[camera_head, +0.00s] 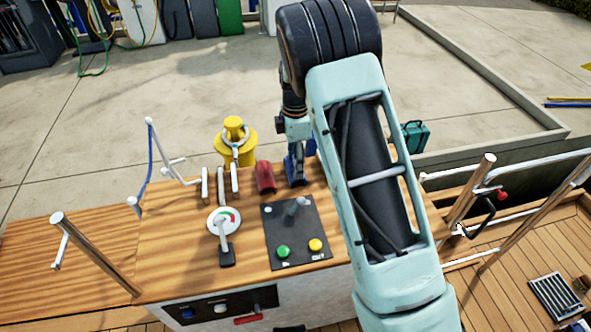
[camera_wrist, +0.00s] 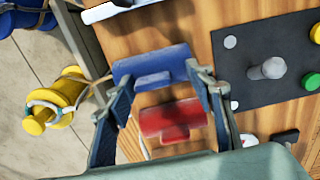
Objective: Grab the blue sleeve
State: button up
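The blue sleeve (camera_wrist: 152,62) lies on the wooden deck top in the wrist view, a short half-round piece with a small tab. In the head view only a bit of blue (camera_head: 311,147) shows beside my arm, the rest hidden. My gripper (camera_wrist: 160,78) is open, its fingers spread wide, with the tips near the two ends of the blue sleeve; I cannot tell whether they touch it. In the head view my gripper (camera_head: 296,167) is lowered at the top, right of the red sleeve (camera_head: 265,177). The red sleeve also shows between the fingers in the wrist view (camera_wrist: 172,118).
A black panel (camera_head: 281,256) with a grey lever and green and yellow buttons stands close to the sleeves. A yellow winch-like post (camera_head: 235,145) and several upright metal handles stand to the left. Metal rails (camera_head: 480,185) rise at right.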

jog(key=shift+f, duration=0.25)
jog(key=c, duration=0.6)
